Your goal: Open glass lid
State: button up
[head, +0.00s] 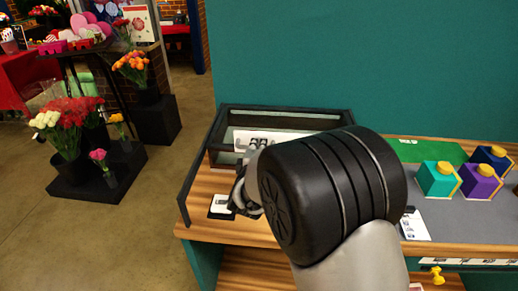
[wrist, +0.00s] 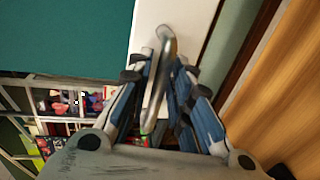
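A glass case (head: 232,157) with a black frame stands at the left end of the wooden table. A dark framed bar (head: 196,170) slants along its left side; I cannot tell whether it is part of the glass lid. My gripper (head: 243,192) is in front of the case, largely hidden behind my thick black wrist. In the wrist view, the fingers of my gripper (wrist: 164,62) close in on both sides of a slim grey curved piece (wrist: 166,38), which looks like a handle. The lid's own pane is hard to make out.
A small white card on a black base (head: 221,206) lies on the table (head: 225,232) left of my gripper. Teal (head: 436,180), purple (head: 481,183) and dark blue (head: 492,158) blocks sit at the right.

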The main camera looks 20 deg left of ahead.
jog(key=shift+c, duration=0.4)
grip_shut()
